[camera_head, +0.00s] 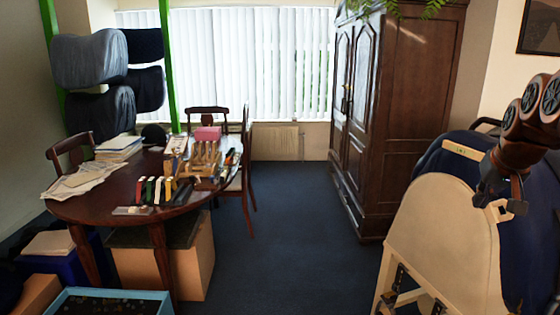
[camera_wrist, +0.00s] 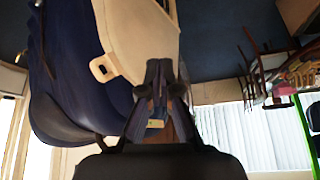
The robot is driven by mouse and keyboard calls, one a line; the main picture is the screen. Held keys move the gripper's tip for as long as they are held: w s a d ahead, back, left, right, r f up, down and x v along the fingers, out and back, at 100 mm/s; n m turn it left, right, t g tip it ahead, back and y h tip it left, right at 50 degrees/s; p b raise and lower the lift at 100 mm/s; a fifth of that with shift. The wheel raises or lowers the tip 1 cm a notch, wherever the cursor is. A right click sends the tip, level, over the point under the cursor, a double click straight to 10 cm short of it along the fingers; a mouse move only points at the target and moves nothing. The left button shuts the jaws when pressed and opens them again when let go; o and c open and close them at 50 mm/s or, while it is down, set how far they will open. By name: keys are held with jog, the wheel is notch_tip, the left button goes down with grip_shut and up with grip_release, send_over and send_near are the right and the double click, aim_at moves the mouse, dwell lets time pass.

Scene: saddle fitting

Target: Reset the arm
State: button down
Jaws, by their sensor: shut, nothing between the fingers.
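My gripper (camera_wrist: 160,68) shows in the wrist view with its dark fingers together and nothing between them. In the head view my gripper (camera_head: 502,198) is at the right, in front of a cream panel (camera_head: 440,235) and a navy, saddle-like shape (camera_head: 450,150). In the wrist view the cream panel (camera_wrist: 140,35) with a slotted tab lies behind the fingertips, and the navy shape (camera_wrist: 75,65) is to the left. I cannot tell whether the fingers touch the panel.
A round wooden table (camera_head: 120,205) with papers, tools and small blocks stands at the left. Boxes and a blue tray (camera_head: 75,292) sit on the floor by it. A dark wardrobe (camera_head: 415,110) stands behind the panel. The carpet (camera_head: 290,230) between is clear.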

jog(key=s+a+f+n+g+y+p, duration=0.15)
jog(key=s+a+f, duration=0.3)
jog(key=a, duration=0.55)
jog(key=s+a+f+n+g+p, duration=0.1)
jog(key=s+a+f+g, duration=0.15)
jog(key=s+a, duration=0.5)
jog(key=s+a+f+g+p, duration=0.1)
jog(key=s+a+f, duration=0.2)
jog(key=s, duration=0.3)
jog(key=s+a+f+n+g+p, duration=0.1)
jog(key=s+a+f, duration=0.2)
jog(key=s, duration=0.4)
jog(key=s+a+f+g, duration=0.1)
jog(key=s+a+f, duration=0.2)
jog(key=s, duration=0.4)
jog(key=shift+s+a+f+p, duration=0.2)
jog(key=shift+a+f+p, duration=0.2)
jog(key=shift+f, duration=0.2)
jog(key=shift+d, duration=0.1)
